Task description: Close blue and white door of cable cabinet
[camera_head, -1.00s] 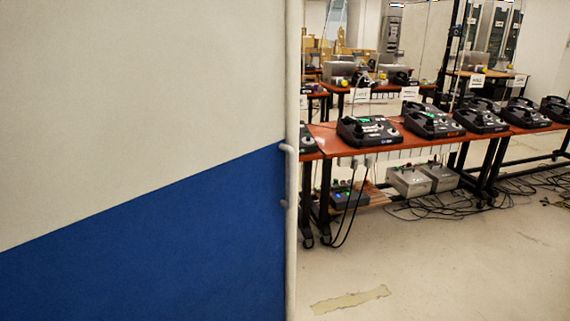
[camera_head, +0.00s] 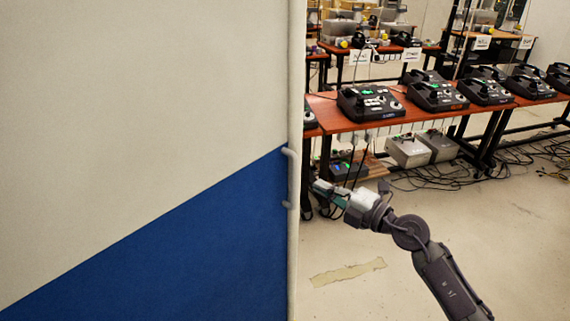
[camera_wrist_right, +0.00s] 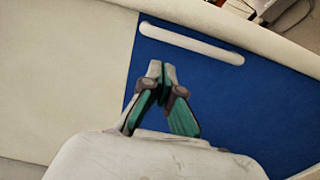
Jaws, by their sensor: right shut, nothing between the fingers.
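The blue and white cabinet door (camera_head: 150,150) fills the left half of the head view, white above and blue below a slanted line. Its pale bar handle (camera_head: 288,177) sits upright near the door's right edge. My right gripper (camera_head: 318,187) is shut and empty, just right of the handle in the head view. In the right wrist view the fingertips (camera_wrist_right: 161,68) point toward the handle (camera_wrist_right: 192,43), with a gap between them; the blue door face (camera_wrist_right: 240,110) lies behind. My left gripper is not in view.
A red-topped table (camera_head: 335,113) with several black phones stands behind, right of the door edge. Grey boxes (camera_head: 408,149) and loose cables lie under it. The floor (camera_head: 400,290) in front is clear apart from a worn patch.

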